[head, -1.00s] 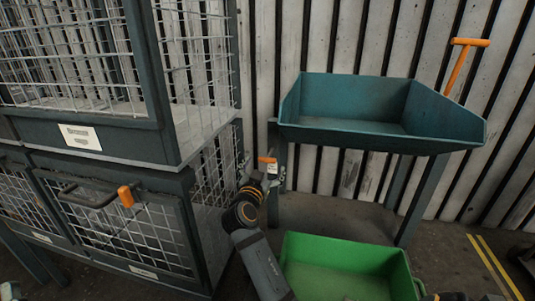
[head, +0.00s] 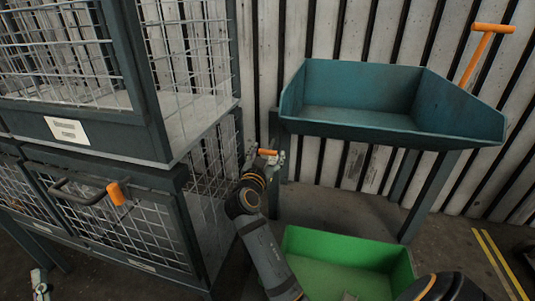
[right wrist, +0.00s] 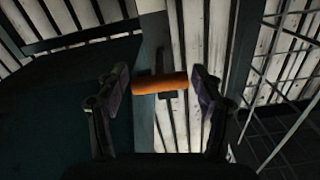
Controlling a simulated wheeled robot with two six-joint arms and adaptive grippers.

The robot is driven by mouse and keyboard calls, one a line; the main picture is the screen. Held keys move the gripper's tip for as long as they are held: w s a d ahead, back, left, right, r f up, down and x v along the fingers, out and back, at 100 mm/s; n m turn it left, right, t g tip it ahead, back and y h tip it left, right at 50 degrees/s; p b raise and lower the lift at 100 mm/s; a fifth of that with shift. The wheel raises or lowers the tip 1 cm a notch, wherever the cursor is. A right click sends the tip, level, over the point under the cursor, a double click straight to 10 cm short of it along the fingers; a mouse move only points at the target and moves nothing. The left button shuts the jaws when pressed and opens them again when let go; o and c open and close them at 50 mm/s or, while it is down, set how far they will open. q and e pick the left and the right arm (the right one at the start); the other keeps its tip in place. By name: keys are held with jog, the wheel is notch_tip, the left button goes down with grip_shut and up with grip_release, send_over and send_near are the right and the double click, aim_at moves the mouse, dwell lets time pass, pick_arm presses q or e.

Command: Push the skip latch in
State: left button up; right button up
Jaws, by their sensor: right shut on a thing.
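The teal skip (head: 350,118) is an open tray on a dark stand. An orange latch handle (head: 267,152) shows at its left side in the head view. In the right wrist view the orange handle (right wrist: 160,83) is a short bar lying crosswise between the two fingers. My right gripper (head: 266,159) is at the handle and shut on it, with one finger at each end. The fingers hide part of the latch in the head view. My left gripper (head: 40,283) shows small at the lower left edge, far from the skip; its opening is unclear.
A wire-mesh cage (head: 100,150) with an orange-gripped handle (head: 117,193) stands close on the left of my right arm. A green bin (head: 345,265) is on the floor below the skip. An orange T-handle (head: 485,50) rises behind the skip's right side.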

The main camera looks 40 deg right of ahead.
aim_at(270, 146)
jog(key=c, duration=0.8)
jog(key=shift+o, duration=0.3)
jog(key=b+x, duration=0.1)
jog(key=x, duration=0.2)
jog(key=shift+d, duration=0.1)
jog(key=shift+r, duration=0.15)
jog(key=o, duration=1.7)
jog(key=shift+w+d, duration=0.1)
jog(key=shift+d, duration=0.05)
jog(key=shift+c, duration=0.2)
pick_arm(q)
jog(key=s+r+m+t+h, duration=0.1)
jog(key=s+r+t, duration=0.2)
jog(key=r, duration=0.3)
jog(key=shift+d+r, duration=0.15)
jog(key=shift+s, duration=0.1)
